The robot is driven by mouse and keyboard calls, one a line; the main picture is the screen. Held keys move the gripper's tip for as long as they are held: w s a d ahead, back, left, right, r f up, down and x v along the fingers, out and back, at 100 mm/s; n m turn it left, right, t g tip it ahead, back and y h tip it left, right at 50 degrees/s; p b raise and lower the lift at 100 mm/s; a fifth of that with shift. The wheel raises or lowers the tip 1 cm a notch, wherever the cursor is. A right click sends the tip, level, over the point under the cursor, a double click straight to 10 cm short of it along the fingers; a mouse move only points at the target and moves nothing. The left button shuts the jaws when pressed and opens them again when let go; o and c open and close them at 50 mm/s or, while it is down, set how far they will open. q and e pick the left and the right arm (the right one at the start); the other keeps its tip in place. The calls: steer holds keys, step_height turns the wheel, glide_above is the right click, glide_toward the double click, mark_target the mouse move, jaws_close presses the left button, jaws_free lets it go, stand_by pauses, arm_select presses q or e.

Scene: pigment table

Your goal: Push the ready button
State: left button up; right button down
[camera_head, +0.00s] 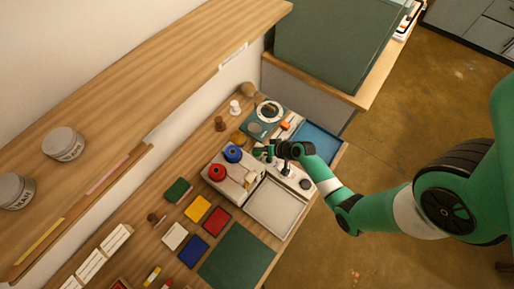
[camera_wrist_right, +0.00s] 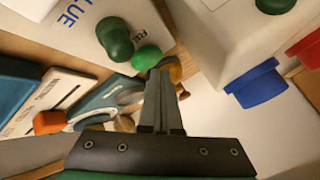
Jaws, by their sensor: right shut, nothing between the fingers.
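In the right wrist view, a round green button (camera_wrist_right: 147,58) sits on a pale panel (camera_wrist_right: 75,45) with the printed word BLUE and partly hidden lettering. A taller dark green knob (camera_wrist_right: 115,40) stands beside it. I cannot read a full "ready" label. My right gripper (camera_wrist_right: 160,76) is shut and empty, its tips close to the green button; whether they touch it I cannot tell. In the head view my right gripper (camera_head: 264,153) is over the pale equipment, right of the blue knob (camera_head: 233,154), and hides the button. My left gripper is not in view.
A red knob (camera_head: 217,172) sits beside the blue one on a pale box. A shallow pale tray (camera_head: 274,207) is in front. An orange block (camera_head: 286,125) and a blue tray (camera_head: 318,140) lie beyond. Coloured squares and a green mat (camera_head: 237,257) cover the near table.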

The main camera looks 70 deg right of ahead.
mark_target(259, 153)
steer(key=shift+f+b, duration=0.4)
steer(key=shift+f, duration=0.25)
stand_by(0.4)
steer(key=shift+r+p, duration=0.85)
steer(key=shift+r, duration=0.05)
steer(key=shift+r, duration=0.1)
step_height(259, 153, up, 6)
steer(key=p, duration=0.6)
